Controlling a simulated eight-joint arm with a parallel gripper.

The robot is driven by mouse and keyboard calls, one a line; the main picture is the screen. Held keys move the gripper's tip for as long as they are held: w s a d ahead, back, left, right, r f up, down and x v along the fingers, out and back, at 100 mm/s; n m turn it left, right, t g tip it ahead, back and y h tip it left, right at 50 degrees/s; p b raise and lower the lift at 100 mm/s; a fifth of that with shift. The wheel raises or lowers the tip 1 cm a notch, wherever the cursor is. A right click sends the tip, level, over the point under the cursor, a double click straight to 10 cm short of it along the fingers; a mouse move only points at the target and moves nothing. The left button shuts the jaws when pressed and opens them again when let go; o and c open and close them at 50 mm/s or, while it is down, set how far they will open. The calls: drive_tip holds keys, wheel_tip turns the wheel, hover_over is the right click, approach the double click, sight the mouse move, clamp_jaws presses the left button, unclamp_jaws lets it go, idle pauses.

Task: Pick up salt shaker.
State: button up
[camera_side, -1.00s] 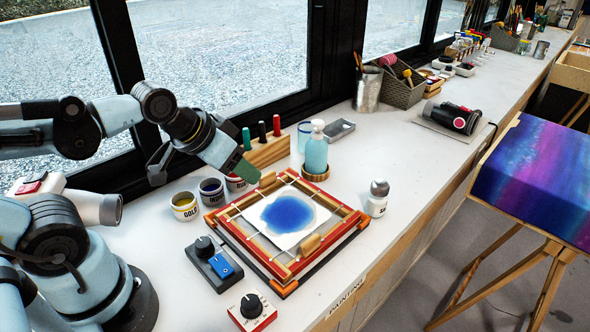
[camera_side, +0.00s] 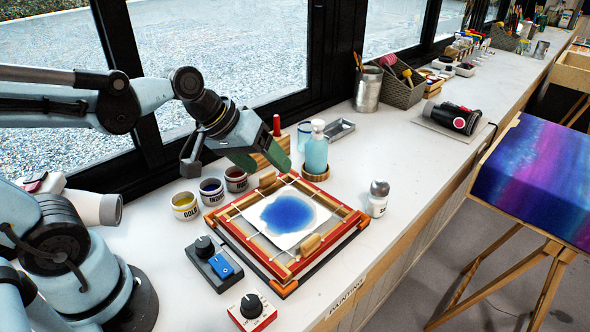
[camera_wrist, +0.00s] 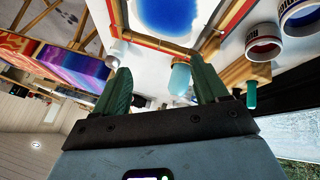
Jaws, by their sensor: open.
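The salt shaker (camera_side: 378,198) is a small white container with a grey metal cap. It stands upright on the white bench, just right of the wooden frame, near the bench's front edge. In the wrist view a small white and grey container (camera_wrist: 116,52), which looks like the shaker, shows beyond the left finger. My gripper (camera_side: 268,166) is open and empty, raised above the back-left part of the frame. It is well to the left of the shaker and higher than it. Its green fingers also show spread apart in the wrist view (camera_wrist: 162,90).
The wooden frame (camera_side: 227,228) holds a white sheet with a blue spot (camera_side: 287,213). A teal bottle (camera_side: 316,152) stands behind it, close to my fingers. Paint cups (camera_side: 211,191) stand to the left. Control boxes (camera_side: 214,264) are in front. The bench right of the shaker is mostly clear.

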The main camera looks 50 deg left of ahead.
drive_tip(key=w+d+f+n+h, duration=0.1)
drive_tip(key=w+d+n+h, duration=0.25)
drive_tip(key=w+n, duration=0.45)
drive_tip(key=n+h, duration=0.7)
drive_tip(key=n, duration=0.3)
approach(388, 192)
drive_tip(key=shift+w+a+g, duration=0.1)
drive_tip(key=shift+a+g, duration=0.3)
drive_tip(key=shift+a, duration=0.75)
drive_tip(key=shift+w+d+f, duration=0.1)
drive_tip(key=shift+d, duration=0.05)
drive_tip(key=x, duration=0.6)
drive_tip(key=shift+w+d+f, duration=0.1)
drive_tip(key=shift+d, duration=0.1)
drive_tip(key=shift+r+x, duration=0.1)
drive_tip(key=shift+x, duration=1.25)
drive_tip(key=shift+r+x, duration=0.15)
drive_tip(key=shift+x, duration=1.15)
drive_tip(key=shift+w, duration=0.2)
drive_tip(key=c, duration=1.2)
